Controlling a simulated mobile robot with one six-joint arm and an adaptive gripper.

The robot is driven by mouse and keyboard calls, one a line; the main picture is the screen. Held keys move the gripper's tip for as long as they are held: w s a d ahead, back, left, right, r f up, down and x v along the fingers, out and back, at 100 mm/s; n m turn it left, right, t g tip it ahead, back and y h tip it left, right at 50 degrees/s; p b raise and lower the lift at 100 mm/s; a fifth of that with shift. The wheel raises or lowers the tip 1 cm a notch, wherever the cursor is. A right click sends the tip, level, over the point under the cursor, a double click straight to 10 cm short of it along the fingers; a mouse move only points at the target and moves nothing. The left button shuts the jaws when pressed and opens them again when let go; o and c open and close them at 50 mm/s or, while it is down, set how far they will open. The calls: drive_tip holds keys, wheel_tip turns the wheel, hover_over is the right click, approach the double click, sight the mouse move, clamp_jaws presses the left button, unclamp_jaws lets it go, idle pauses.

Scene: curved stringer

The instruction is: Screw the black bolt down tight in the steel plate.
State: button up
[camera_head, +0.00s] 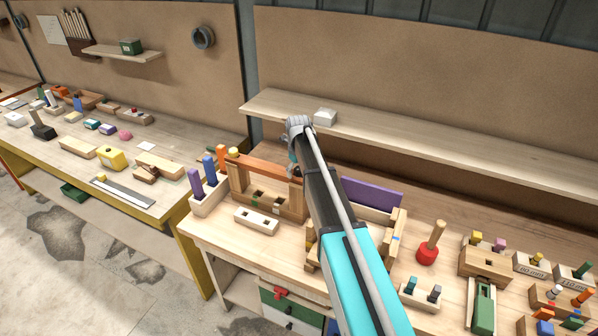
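I cannot make out the black bolt or the steel plate for certain. A flat grey metal-looking strip (125,192) lies near the front edge of the left bench; I see no bolt in it.
A wooden frame with a reddish-brown top bar (268,167) stands left of my arm, beside a block with purple, blue and orange pegs. A purple panel (371,194) stands right of it. A red-based wooden post (428,255) and several peg blocks crowd the right. A shelf (430,150) runs behind.

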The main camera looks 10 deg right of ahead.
drive_tip(key=shift+a+n, duration=0.1)
drive_tip(key=shift+n, duration=1.3)
drive_tip(key=shift+s, duration=0.1)
drive_tip(key=shift+n, duration=0.8)
drive_tip(key=shift+s+a+n, duration=0.1)
drive_tip(key=shift+s+n, duration=0.05)
drive_tip(key=shift+n, duration=0.95)
drive_tip(key=shift+s+a+n, duration=0.1)
drive_tip(key=shift+n, duration=1)
drive_tip(key=shift+r+p, duration=0.35)
drive_tip(key=shift+r, duration=0.05)
drive_tip(key=shift+s, duration=0.1)
drive_tip(key=c, duration=1.3)
drive_tip(key=shift+m, duration=0.3)
